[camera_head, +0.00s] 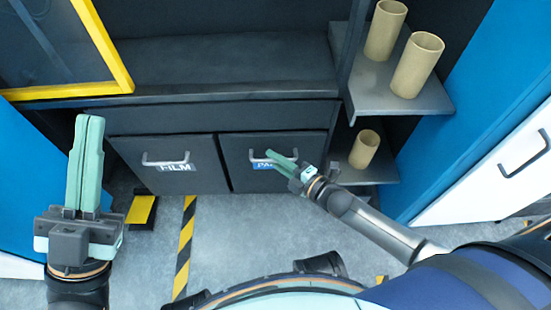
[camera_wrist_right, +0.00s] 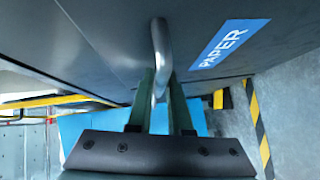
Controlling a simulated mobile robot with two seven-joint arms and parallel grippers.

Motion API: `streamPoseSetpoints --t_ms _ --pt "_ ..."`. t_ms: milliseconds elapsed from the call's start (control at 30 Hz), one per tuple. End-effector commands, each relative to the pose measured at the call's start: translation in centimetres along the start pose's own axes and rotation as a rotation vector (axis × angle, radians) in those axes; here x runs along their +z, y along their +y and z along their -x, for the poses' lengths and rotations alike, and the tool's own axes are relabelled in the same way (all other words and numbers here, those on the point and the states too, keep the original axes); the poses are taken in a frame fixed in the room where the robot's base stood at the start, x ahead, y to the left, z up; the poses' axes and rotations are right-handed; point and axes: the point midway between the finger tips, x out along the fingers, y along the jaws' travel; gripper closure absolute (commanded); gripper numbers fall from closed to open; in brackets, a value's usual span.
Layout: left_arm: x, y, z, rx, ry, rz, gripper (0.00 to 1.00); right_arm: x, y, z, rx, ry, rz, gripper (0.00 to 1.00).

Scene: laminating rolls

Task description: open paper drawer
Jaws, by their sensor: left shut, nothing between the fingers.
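The paper drawer (camera_head: 306,174) is a dark front with a blue PAPER label, which also shows in the wrist view (camera_wrist_right: 229,44). Its front looks level with the film drawer beside it, so it appears closed. Its curved metal handle (camera_wrist_right: 159,45) runs between the green fingers of my right gripper (camera_wrist_right: 161,92), close against both. In the head view my right gripper (camera_head: 281,160) covers part of the handle and label. My left gripper (camera_head: 87,130) is shut and empty, pointing up at the left, well away from the drawers.
The film drawer (camera_head: 205,178) is left of the paper drawer. Cardboard tubes (camera_head: 417,66) stand on shelves at the right. A white drawer (camera_head: 490,185) is at the far right. Open grey floor (camera_head: 240,235) with a yellow-black stripe (camera_head: 185,250) lies before the drawers.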

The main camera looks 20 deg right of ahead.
Motion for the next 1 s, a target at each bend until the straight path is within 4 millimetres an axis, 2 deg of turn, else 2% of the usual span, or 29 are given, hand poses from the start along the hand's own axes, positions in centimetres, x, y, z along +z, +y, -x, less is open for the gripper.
streamPoseSetpoints --t_ms 33,133,1000 --pt "0.0 0.0 0.0 0.0 0.0 0.001 1.0 0.01 -0.01 0.02 0.0 0.0 0.0 0.89" --pt "0.0 0.0 0.0 0.0 0.0 0.001 1.0 0.01 -0.01 0.02 0.0 0.0 0.0 1.0" --pt "0.02 -0.02 0.02 -0.001 0.0 0.001 1.0 0.04 -0.01 0.04 0.0 0.0 0.001 1.0"
